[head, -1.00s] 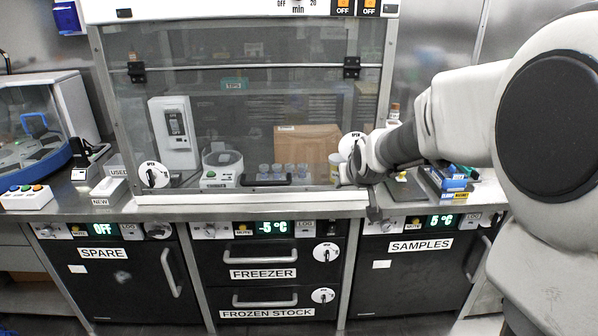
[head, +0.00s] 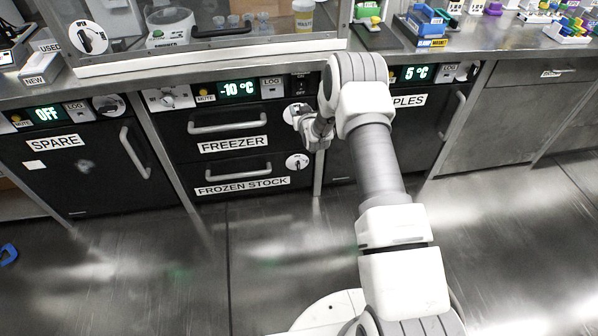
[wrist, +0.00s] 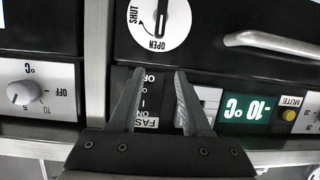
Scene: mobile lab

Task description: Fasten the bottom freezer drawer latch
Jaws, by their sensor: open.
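The bottom drawer is labelled FROZEN STOCK (head: 243,186) and looks closed. Its round white latch dial (head: 297,161) is at its right end in the head view; its pointer is too small to read. My gripper (head: 303,114) is at the right end of the upper FREEZER drawer (head: 232,146), above the bottom latch, partly covering the upper dial. In the wrist view, which is upside down, my gripper (wrist: 158,78) is open and empty. The upper dial (wrist: 160,22) lies beyond the fingertips, its black handle roughly in line with OPEN. The bottom latch is outside the wrist view.
A switch panel (wrist: 148,95) is behind the fingers, beside the -10 °C display (wrist: 244,108). Bar handles (head: 228,124) stick out from the drawers. The SAMPLES cabinet (head: 400,140) is to the right.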

